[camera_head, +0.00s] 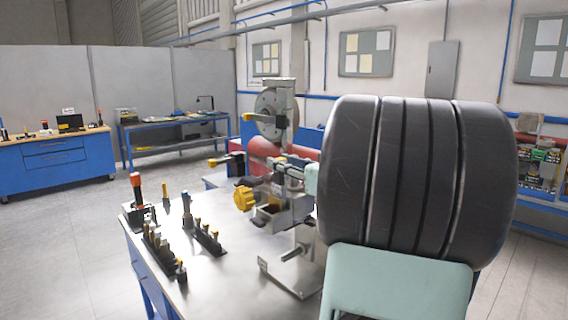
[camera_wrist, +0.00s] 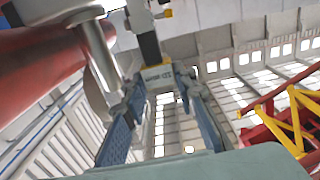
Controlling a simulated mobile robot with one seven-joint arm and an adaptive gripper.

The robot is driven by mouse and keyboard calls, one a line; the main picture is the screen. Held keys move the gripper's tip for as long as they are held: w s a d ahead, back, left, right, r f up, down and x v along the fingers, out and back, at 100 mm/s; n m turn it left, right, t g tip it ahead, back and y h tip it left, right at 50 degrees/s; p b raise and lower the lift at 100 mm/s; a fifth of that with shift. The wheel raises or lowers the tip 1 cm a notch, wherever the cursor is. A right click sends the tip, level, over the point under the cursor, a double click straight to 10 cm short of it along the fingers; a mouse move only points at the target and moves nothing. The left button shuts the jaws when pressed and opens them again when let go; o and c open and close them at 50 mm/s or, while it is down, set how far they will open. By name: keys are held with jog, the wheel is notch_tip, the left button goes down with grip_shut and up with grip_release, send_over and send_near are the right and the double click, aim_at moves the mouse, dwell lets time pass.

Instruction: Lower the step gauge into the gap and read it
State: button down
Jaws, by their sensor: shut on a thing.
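My gripper (camera_wrist: 158,92) shows in the wrist view, with a blue-padded finger on each side. It is shut on a narrow piece with a printed label (camera_wrist: 158,74), which I take to be the step gauge. A dark bar (camera_wrist: 147,32) rises beyond it in the picture. In the head view the gripper is small, close to the wheel fixture, beside my mint-green wrist part; the gauge cannot be made out clearly there. The fixture has a grey disc (camera_head: 270,112), a red cylinder (camera_head: 268,157) and a yellow knob (camera_head: 244,199). I cannot make out the gap.
The metal-topped bench (camera_head: 235,255) carries a rack of yellow-topped pieces (camera_head: 160,250), a second rack (camera_head: 207,238) and an orange-handled tool (camera_head: 136,188). My large dark arm link blocks the right side. Blue workbenches (camera_head: 60,170) stand far left.

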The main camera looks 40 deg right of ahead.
jog(key=shift+f+b, duration=0.35)
jog(key=shift+f, duration=0.4)
dwell(0.8)
jog(key=shift+a, duration=0.15)
dwell(1.1)
jog(key=shift+f, duration=0.5)
dwell(1.1)
jog(key=shift+r+p, duration=1.65)
jog(key=shift+r, duration=0.2)
jog(key=shift+r+p, duration=0.65)
jog(key=shift+r, duration=0.8)
notch_tip(320, 180, up, 6)
